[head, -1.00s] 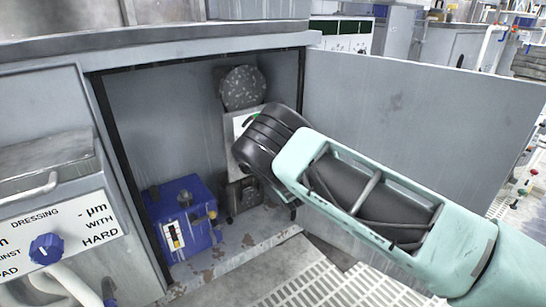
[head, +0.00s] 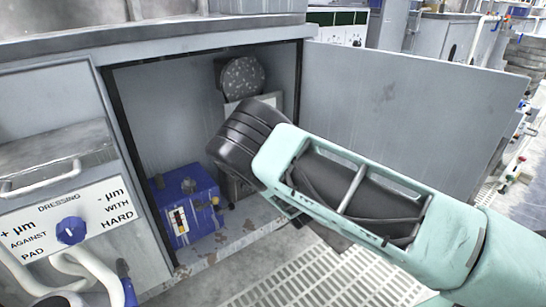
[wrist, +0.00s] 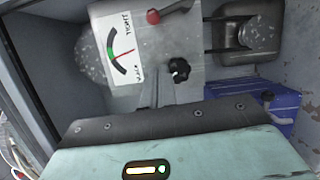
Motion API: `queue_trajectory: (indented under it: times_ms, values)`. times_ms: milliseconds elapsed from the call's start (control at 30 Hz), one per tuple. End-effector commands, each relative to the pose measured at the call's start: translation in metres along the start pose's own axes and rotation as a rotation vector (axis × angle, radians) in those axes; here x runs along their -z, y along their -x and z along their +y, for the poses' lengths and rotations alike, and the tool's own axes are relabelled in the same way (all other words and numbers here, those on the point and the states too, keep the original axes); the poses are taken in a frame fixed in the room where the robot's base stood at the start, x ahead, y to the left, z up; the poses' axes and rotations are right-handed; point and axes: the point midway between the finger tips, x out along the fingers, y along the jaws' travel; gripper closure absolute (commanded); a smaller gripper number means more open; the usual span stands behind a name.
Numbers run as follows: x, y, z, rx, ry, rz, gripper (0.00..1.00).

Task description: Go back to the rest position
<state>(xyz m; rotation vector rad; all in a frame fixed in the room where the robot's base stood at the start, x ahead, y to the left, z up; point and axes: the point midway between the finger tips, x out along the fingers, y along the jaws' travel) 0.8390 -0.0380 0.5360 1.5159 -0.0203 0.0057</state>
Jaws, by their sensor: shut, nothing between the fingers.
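In the head view my arm reaches in from the right, its dark wrist end (head: 240,138) in front of the open cupboard. The fingers are hidden behind it there. In the wrist view my gripper (wrist: 168,92) shows as a narrow grey piece beyond the mint housing, shut and empty. A plate with a red-green tension dial (wrist: 122,47), a red-ended lever (wrist: 160,15) and a black knob (wrist: 179,70) lies beyond it. I see no contact, but the distance is hard to judge.
The cupboard door (head: 400,110) stands open to the right, behind my arm. A blue box (head: 187,205) sits on the cupboard floor; a speckled disc (head: 242,78) is at the back. A panel with a blue knob (head: 71,230) and pale hoses is left. Floor grating (head: 300,285) lies in front.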

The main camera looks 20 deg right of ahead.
Motion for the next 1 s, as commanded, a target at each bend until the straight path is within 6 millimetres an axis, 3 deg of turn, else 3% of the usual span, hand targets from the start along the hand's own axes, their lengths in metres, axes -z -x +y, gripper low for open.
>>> queue_trajectory:
  times_ms: [667, 867, 1000]
  values:
    - [0.000, 0.007, 0.000, 0.035, -0.046, -0.020, 1.00]
    - [0.014, 0.025, 0.001, 0.281, -0.356, -0.131, 1.00]
    - [0.046, 0.060, 0.008, 0.524, -0.625, -0.204, 1.00]
